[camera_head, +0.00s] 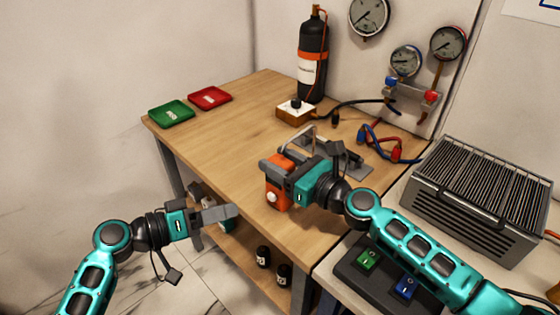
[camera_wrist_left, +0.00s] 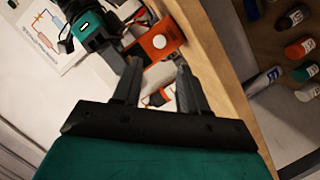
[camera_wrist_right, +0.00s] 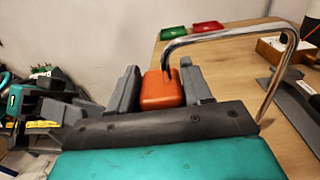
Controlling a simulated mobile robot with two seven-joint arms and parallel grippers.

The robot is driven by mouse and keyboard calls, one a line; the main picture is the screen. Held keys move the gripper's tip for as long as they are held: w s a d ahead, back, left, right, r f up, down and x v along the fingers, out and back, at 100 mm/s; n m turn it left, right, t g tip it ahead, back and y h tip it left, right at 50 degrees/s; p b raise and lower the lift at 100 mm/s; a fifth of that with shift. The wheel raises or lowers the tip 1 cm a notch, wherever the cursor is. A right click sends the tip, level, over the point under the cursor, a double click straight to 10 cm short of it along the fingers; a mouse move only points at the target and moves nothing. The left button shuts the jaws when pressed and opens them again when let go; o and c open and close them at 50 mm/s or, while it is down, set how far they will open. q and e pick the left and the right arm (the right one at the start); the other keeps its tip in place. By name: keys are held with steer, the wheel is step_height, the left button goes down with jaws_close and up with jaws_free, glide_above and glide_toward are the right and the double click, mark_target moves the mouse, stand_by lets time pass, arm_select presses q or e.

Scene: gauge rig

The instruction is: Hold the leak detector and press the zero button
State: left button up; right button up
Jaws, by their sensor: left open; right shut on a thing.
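The leak detector (camera_head: 279,184) is an orange box held above the table's front edge. My right gripper (camera_head: 285,176) is shut on it; the right wrist view shows the orange body (camera_wrist_right: 162,92) between the fingers. A round white button, apparently the zero button (camera_head: 272,197), is on the face toward my left arm. It also shows in the left wrist view (camera_wrist_left: 159,41). My left gripper (camera_head: 227,213) is open and empty, apart from the detector, left of it and lower. In the left wrist view the detector (camera_wrist_left: 148,50) lies beyond the fingertips.
A curved metal tube (camera_wrist_right: 292,45) arches near the detector. Green (camera_head: 171,113) and red (camera_head: 209,97) trays sit at the table's back left. Several bottles (camera_head: 263,256) stand on the lower shelf. A switch box (camera_head: 385,270) and grey heater-like unit (camera_head: 480,195) are at right.

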arm_select(q)
jaws_close()
stand_by(1.6)
